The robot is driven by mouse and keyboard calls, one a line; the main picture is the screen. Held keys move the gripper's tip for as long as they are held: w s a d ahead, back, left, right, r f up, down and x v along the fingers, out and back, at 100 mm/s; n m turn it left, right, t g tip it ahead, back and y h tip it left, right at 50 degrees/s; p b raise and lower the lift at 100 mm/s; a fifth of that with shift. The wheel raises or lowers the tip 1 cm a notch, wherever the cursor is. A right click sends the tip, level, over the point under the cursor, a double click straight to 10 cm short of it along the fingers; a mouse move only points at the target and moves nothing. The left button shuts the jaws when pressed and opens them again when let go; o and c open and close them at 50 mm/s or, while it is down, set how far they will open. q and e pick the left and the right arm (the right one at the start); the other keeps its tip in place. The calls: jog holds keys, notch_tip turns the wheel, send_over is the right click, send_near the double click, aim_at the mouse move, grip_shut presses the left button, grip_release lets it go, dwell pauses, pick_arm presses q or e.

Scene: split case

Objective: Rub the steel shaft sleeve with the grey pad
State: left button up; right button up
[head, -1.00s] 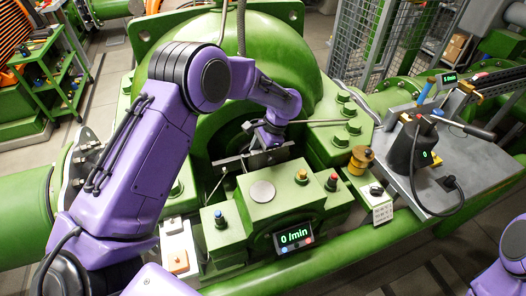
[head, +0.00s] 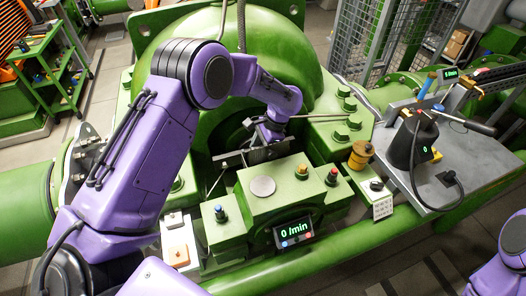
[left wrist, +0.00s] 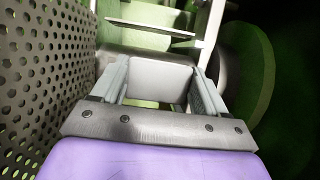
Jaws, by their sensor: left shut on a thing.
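My left gripper (head: 268,150) reaches down into the gap of the green machine casing. In the left wrist view its two fingers (left wrist: 160,90) are closed on the grey pad (left wrist: 150,75), a pale block between them. In the head view my arm and the casing hide the pad and sleeve. My right arm shows only at the lower right edge, without its gripper.
A perforated plate (left wrist: 40,75) stands close left of the gripper. In front of the gap is a green block with a round disc (head: 262,187) and a display (head: 294,232) reading 0 /min. A grey bench (head: 465,165) with a black device (head: 408,145) stands right.

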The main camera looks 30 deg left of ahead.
pick_arm(q)
jog(key=shift+f, duration=0.35)
jog(key=shift+r, duration=0.1)
jog(key=shift+s+d+r+p, duration=0.15)
jog(key=shift+s+d+p, duration=0.1)
jog(key=shift+p, duration=0.3)
jog(key=shift+s+d, duration=0.1)
jog(key=shift+d, duration=0.05)
jog(key=shift+w+a+f, duration=0.25)
jog(key=shift+w+a, duration=0.5)
jog(key=shift+a, duration=0.1)
